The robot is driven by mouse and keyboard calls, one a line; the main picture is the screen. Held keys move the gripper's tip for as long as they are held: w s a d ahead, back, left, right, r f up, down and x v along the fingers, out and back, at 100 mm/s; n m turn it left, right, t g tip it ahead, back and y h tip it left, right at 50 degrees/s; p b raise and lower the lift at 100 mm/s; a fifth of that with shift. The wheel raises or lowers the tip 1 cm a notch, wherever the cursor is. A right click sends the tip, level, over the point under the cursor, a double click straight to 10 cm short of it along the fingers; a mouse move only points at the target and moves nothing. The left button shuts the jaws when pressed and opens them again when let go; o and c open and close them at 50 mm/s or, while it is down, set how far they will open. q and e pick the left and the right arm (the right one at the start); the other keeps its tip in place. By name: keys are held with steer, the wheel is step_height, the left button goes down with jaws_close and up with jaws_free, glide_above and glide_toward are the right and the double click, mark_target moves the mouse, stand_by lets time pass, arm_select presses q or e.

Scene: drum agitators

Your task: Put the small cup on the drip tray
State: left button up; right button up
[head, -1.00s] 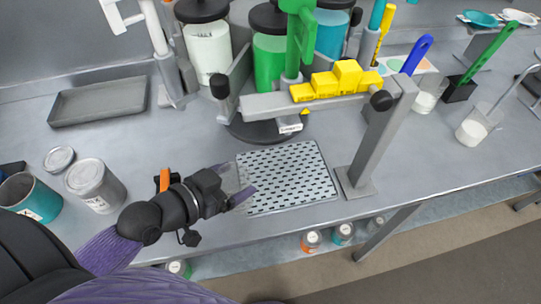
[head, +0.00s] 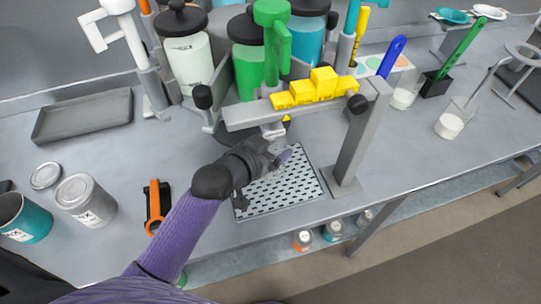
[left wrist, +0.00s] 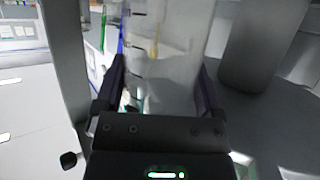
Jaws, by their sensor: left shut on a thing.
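The small cup (left wrist: 168,45) is clear, with dark marks on its wall, and sits between my left gripper's fingers in the left wrist view. My left gripper (head: 281,157) is shut on it. In the head view the gripper is over the back part of the drip tray (head: 285,193), just in front of the dispensing frame. The cup is mostly hidden there by my gripper and wrist. I cannot tell whether the cup touches the tray. The drip tray is a pale perforated plate lying on the bench. My right gripper is not in view.
A grey frame (head: 354,140) with a crossbar and yellow blocks (head: 318,87) stands over the tray's back and right. An orange-and-black tool (head: 154,205) and a grey can (head: 86,200) are left. A beaker (head: 450,122) stands right. The tray's front is clear.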

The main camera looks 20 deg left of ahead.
arm_select(q)
step_height(320, 180, down, 4)
steer(key=shift+r+b, duration=0.25)
steer(key=shift+b, duration=0.35)
steer(key=shift+r, duration=0.1)
steer(key=o, duration=0.9)
steer(key=shift+s+r, duration=0.1)
steer(key=p+v, duration=0.2)
steer(key=v, duration=0.9)
steer(key=shift+s+a+r+p, duration=0.15)
steer(key=shift+s+a+p, duration=0.05)
steer(key=shift+s+p, duration=0.2)
